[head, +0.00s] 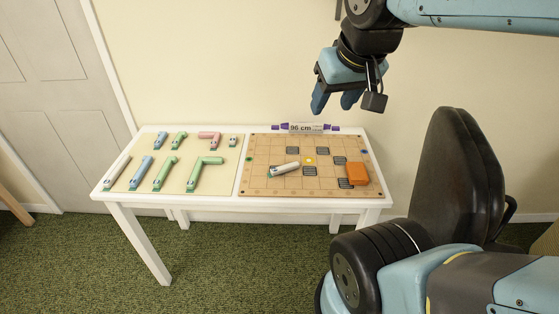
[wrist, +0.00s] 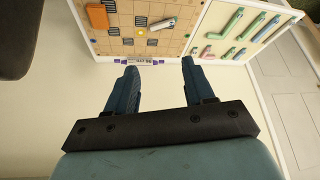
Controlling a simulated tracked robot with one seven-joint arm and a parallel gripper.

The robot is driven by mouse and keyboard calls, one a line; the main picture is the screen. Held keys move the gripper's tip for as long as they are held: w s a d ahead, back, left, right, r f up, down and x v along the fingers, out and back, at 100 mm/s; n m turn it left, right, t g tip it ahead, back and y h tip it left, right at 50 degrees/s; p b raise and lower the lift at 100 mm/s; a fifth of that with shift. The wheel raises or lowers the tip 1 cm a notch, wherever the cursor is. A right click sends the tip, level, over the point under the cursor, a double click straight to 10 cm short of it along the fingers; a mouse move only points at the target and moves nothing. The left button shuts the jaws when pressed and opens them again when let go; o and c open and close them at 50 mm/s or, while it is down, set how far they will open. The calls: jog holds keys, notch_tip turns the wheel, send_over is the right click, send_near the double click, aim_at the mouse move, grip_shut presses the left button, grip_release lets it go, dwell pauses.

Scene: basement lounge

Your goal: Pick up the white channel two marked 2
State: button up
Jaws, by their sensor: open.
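A whitish channel (head: 284,168) lies tilted on the gridded wooden board (head: 262,190); it also shows in the wrist view (wrist: 163,24). A longer whitish channel (head: 117,171) lies at the left end of the cream panel beside the board. The marks on both are too small to read, so I cannot tell which is marked 2. My gripper (head: 336,104) is high above the back right of the table, apart from all pieces. In the wrist view its two fingers (wrist: 160,66) are spread with nothing between them.
The white table (head: 160,203) also bears blue, green and pink channels on the cream panel (head: 222,187). An orange block (head: 357,174) and dark squares sit on the board. A purple-ended "96 cm" bar (head: 305,128) lies at the back edge. A dark chair (head: 452,180) stands right.

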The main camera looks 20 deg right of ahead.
jog(key=w+a+f+n+g+h, duration=0.1)
jog(key=w+f+n+g+h, duration=0.1)
jog(key=w+f+n, duration=0.75)
jog(key=w+a+f+n+g+h, duration=0.2)
jog(key=w+f+n, duration=0.35)
jog(key=w, duration=0.65)
jog(key=n+g, duration=0.1)
jog(key=n, duration=0.4)
send_over(285, 166)
jog(key=s+a, duration=0.1)
jog(key=a, duration=0.2)
jog(key=shift+h, duration=0.3)
notch_tip(285, 166, down, 18)
jog(key=shift+a+r, duration=0.15)
jog(key=shift+x, duration=3.1)
jog(key=shift+w, duration=0.2)
jog(key=shift+r, duration=0.1)
grip_shut()
